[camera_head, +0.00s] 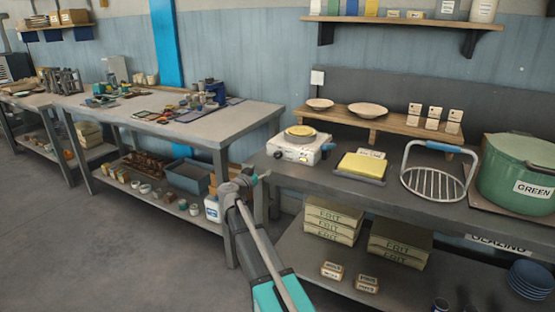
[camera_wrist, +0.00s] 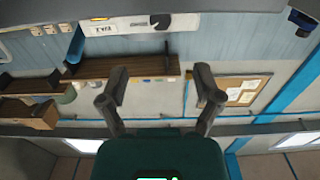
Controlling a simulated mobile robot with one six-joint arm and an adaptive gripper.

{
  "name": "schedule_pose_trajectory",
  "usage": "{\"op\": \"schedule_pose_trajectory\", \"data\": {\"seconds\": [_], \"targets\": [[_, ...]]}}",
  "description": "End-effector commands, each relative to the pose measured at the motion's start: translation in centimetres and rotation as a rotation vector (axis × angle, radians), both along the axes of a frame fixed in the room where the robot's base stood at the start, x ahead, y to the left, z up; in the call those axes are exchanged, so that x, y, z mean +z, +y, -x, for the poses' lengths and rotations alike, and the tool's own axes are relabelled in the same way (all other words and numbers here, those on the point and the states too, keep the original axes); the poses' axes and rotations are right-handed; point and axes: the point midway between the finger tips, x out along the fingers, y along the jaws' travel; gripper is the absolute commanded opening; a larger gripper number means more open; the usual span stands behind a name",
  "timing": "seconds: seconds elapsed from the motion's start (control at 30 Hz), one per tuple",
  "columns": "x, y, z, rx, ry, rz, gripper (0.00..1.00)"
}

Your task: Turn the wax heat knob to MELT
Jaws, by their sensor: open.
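The wax heater looks to be the small white appliance (camera_head: 312,152) at the left end of the right bench in the head view. A yellow round pan (camera_head: 300,131) sits on top of it. Small dark marks show on its front; the knob's setting is too small to read. My gripper (camera_head: 256,179) is in front of and below the heater, left of it and apart from it. In the wrist view my gripper (camera_wrist: 160,100) has its fingers wide apart with nothing between them. A white strip (camera_wrist: 125,24) there has a label and a dark round part, possibly the heater and knob.
A yellow block on a dark tray (camera_head: 361,168), a wire rack (camera_head: 433,182) and a green pot (camera_head: 517,165) stand right of the heater. A low wooden riser (camera_head: 385,124) is behind. Another bench (camera_head: 180,125) with tools stands left. Open floor (camera_head: 110,250) lies in front.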

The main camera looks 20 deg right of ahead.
Motion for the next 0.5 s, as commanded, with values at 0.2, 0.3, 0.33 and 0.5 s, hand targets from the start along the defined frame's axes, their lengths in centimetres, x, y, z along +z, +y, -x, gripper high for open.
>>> {"op": "schedule_pose_trajectory", "data": {"seconds": [0.2,0.3,0.33,0.5], "targets": [[0.06,0.01,0.01,0.001,-0.001,0.0,0.83],[0.06,-0.07,-0.08,0.002,-0.001,0.0,0.83],[0.06,-0.12,-0.13,0.002,-0.001,0.0,0.83],[0.07,-0.79,-0.71,0.002,-0.001,0.0,0.83]]}}
